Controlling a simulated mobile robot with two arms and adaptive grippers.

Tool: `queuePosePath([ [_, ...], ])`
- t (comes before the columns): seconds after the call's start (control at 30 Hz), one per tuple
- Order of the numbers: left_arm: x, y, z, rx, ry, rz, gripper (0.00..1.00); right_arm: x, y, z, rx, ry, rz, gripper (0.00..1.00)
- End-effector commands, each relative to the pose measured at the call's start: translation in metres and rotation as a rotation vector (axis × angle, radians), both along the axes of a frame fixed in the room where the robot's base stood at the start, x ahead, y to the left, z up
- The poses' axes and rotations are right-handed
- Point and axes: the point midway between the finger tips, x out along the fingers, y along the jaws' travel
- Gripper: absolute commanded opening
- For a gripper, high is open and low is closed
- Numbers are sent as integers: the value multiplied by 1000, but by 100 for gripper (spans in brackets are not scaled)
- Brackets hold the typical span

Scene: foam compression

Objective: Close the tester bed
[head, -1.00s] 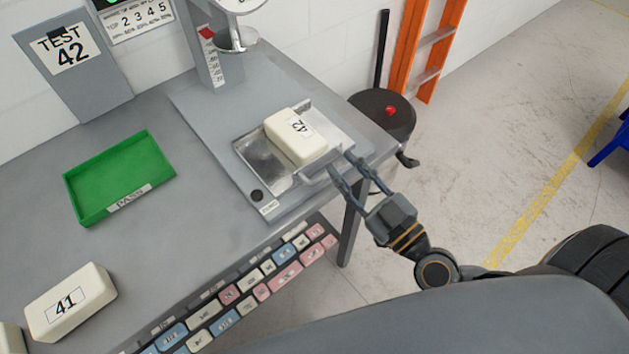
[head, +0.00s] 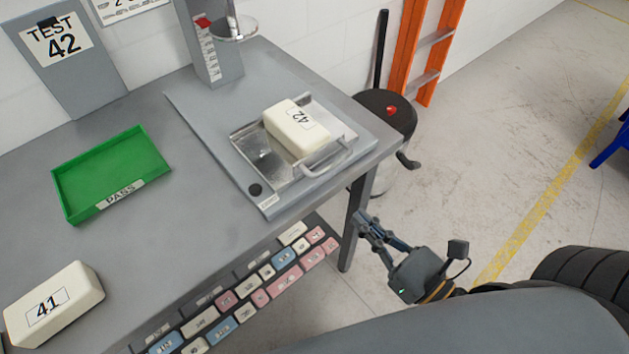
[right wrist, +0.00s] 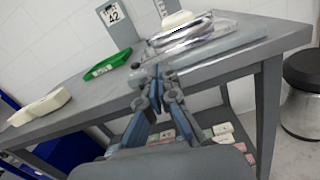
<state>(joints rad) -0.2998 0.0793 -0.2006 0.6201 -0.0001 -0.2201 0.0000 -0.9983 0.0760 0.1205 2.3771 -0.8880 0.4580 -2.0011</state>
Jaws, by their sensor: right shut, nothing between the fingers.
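The tester bed (head: 252,152) is a shiny metal tray with a bar handle (head: 326,160) on its front side. It lies on the grey tester base (head: 215,135), out in front of the press column (head: 210,45). A cream foam block marked 42 (head: 297,128) rests on the bed. The round press plate (head: 235,30) hangs above and behind the block, not over it. My right gripper (head: 362,217) is shut and empty, below and in front of the table edge, clear of the handle. It also shows in the right wrist view (right wrist: 155,88). My left gripper is not in view.
A green PASS tray (head: 110,170) and a block marked 41 (head: 55,303) are on the table (head: 190,215). A shelf of several coloured blocks (head: 240,292) is below. A black-lidded bin (head: 385,110) stands beside the table's right corner.

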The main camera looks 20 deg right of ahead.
Motion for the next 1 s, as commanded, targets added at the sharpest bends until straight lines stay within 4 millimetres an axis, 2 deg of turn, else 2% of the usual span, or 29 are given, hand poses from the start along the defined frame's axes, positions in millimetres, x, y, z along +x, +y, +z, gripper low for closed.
queuePosePath([
  [0.17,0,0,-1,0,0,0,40,-4,-4,-13,-140,7,-18,0],
  [0.33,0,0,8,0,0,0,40,9,1,-11,-148,4,-16,0],
  [0.8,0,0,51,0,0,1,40,88,29,-8,-146,4,-16,0],
  [1.0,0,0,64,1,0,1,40,115,39,-10,-145,6,-16,0],
])
